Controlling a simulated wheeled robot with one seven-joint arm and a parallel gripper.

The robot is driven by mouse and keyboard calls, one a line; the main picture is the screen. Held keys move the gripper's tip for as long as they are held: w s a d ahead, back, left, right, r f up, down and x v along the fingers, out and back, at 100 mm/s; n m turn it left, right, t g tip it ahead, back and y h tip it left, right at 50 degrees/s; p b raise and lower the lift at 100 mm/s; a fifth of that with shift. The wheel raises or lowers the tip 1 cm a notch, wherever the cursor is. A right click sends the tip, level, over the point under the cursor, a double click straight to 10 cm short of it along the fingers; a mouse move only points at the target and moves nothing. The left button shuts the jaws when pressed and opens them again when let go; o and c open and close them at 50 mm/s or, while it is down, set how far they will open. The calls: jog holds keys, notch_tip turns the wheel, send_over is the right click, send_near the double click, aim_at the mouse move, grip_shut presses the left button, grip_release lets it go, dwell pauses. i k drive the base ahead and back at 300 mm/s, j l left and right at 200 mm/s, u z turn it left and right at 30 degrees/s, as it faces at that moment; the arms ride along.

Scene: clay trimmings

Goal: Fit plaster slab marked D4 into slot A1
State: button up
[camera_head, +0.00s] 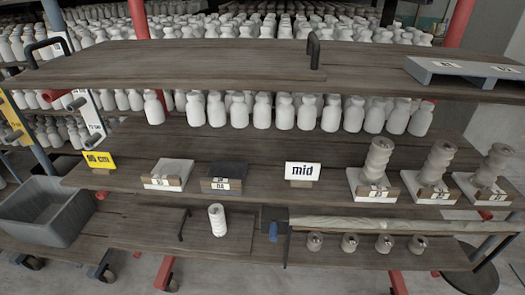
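My gripper is not in view. A white slab (170,168) lies on a wooden holder on the middle shelf, left of centre, with a small tag on its front. A dark slab (224,170) lies just right of it, on a similar holder with a tag. Several pale slabs at the right, such as this one (355,180), bear ribbed clay-coloured stacks. A grey-blue frame (430,73) stands on the top board at the far right, with two white labels on it. The small tags and labels are too blurred to read surely, so I cannot tell which is D4 or A1.
A white "mid" sign (302,171) and a yellow sign (99,160) stand on the middle shelf (262,184). A grey bin (45,213) is at the lower left. A white ribbed cylinder (217,220) stands on the lower shelf. The top board's middle (200,62) is clear except for handles.

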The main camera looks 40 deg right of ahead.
aim_at(485, 77)
jog(key=z, duration=1.65)
jog(key=u, duration=1.45)
jog(key=i+j, duration=0.3)
jog(key=i+j+z, duration=0.1)
jog(key=i+j, duration=0.2)
jog(key=j, duration=0.2)
jog(key=i+j, duration=0.3)
jog(key=i+j+z, duration=0.1)
jog(key=i+j, duration=0.2)
jog(key=j, duration=0.2)
jog(key=i+j, duration=0.3)
jog(key=j, duration=0.15)
jog(key=i+j, duration=0.25)
jog(key=j, duration=0.2)
jog(key=z, duration=0.05)
